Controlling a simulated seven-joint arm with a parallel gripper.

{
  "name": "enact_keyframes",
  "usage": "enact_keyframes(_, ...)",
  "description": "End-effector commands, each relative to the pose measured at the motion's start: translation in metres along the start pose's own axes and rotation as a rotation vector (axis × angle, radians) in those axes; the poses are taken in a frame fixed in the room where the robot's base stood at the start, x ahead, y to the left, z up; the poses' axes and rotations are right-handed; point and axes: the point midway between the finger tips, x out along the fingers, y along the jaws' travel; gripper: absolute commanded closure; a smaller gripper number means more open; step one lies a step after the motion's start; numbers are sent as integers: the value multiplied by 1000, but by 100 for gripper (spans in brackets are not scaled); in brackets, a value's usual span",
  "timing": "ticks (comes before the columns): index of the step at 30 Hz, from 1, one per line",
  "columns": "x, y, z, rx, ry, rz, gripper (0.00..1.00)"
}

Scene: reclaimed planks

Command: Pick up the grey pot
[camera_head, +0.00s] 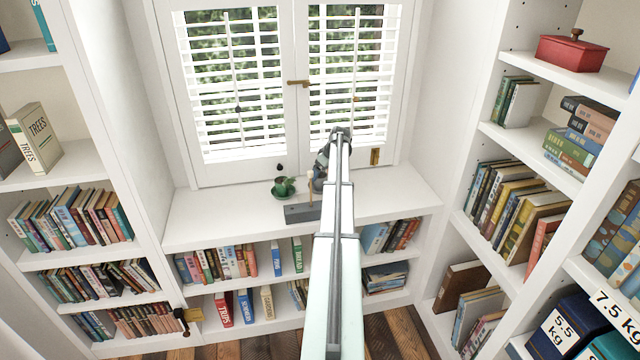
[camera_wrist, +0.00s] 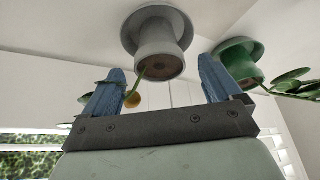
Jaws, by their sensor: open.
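The grey pot (camera_wrist: 160,45) stands on the white sill, on a wide grey base, and shows upside down in the wrist view. Brown soil shows in its mouth. A thin green stem with a small orange ball (camera_wrist: 133,100) shows near its rim. My gripper (camera_wrist: 162,66) is open, with its two blue fingers apart. The pot shows between and beyond the fingertips, and I see no grip on it. In the head view my arm covers much of that spot on the sill, so the gripper and the grey pot are hard to make out there.
A green pot with a leafy plant (camera_head: 283,187) stands close by on the sill; it also shows in the wrist view (camera_wrist: 240,60). A dark grey flat block (camera_head: 302,213) lies at the sill's front. Shuttered windows (camera_head: 236,85) are behind, bookshelves at both sides. The left sill is clear.

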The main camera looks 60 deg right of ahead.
Motion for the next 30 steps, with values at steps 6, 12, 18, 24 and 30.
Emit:
enact_keyframes(6,30,0,-1,0,-1,-1,8)
enact_keyframes(12,38,0,-1,0,1,1,8)
enact_keyframes(18,37,0,-1,0,0,0,16)
enact_keyframes(24,37,0,0,0,0,0,35)
enact_keyframes(30,37,0,0,0,0,0,54)
